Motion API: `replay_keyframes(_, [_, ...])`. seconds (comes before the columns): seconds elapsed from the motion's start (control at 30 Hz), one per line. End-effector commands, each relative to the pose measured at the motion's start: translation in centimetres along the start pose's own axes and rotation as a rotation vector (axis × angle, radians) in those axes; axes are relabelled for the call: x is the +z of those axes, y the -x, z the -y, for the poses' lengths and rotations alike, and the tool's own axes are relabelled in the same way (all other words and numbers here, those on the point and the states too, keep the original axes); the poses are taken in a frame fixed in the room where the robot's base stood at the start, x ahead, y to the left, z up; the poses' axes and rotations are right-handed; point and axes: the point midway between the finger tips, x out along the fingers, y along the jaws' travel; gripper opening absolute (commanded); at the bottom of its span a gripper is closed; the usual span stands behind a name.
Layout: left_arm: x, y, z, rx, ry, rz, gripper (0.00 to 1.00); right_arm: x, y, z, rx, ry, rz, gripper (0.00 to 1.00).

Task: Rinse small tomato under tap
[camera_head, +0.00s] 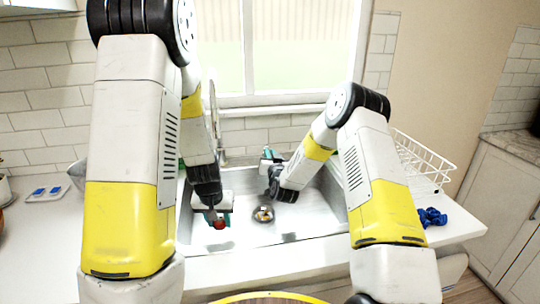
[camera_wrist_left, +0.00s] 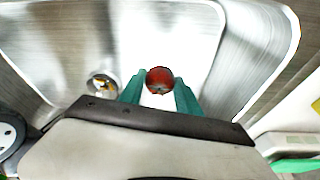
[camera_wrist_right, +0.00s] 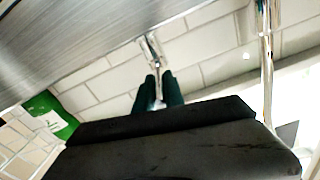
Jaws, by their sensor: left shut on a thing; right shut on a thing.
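The small red tomato (camera_head: 219,225) is held over the left part of the sink basin. My left gripper (camera_head: 217,217) is shut on it; in the left wrist view the tomato (camera_wrist_left: 159,80) sits between the green fingertips (camera_wrist_left: 160,92). My right gripper (camera_head: 268,155) is at the back of the sink. In the right wrist view its dark green fingers (camera_wrist_right: 159,90) are shut on a thin metal tap handle (camera_wrist_right: 154,65). The tall tap (camera_head: 215,115) rises behind the sink, partly hidden by my left arm. I cannot tell whether water is running.
The metal sink (camera_head: 300,222) has a drain (camera_head: 263,214) with small bits in it. A white wire rack (camera_head: 420,160) and a blue cloth-like item (camera_head: 432,217) are on the right counter. A white tray with blue pieces (camera_head: 47,193) lies on the left counter, near a grey bowl (camera_head: 77,174).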

Motion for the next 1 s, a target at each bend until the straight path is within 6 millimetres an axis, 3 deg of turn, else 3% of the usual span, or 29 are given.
replay_keyframes(0.37, [0.0,0.0,0.0,0.0,0.0,0.0,0.01,-0.1,0.0,-0.1,-0.004,0.0,0.0,0.0])
replay_keyframes(0.7, [0.0,0.0,0.0,0.0,0.0,0.0,0.01,-0.4,-0.2,-1.4,-0.16,0.0,0.028,0.0])
replay_keyframes(1.0, [0.0,0.0,0.0,0.0,0.0,0.0,0.01,-0.3,-0.2,-1.5,-0.196,0.001,0.039,0.0])
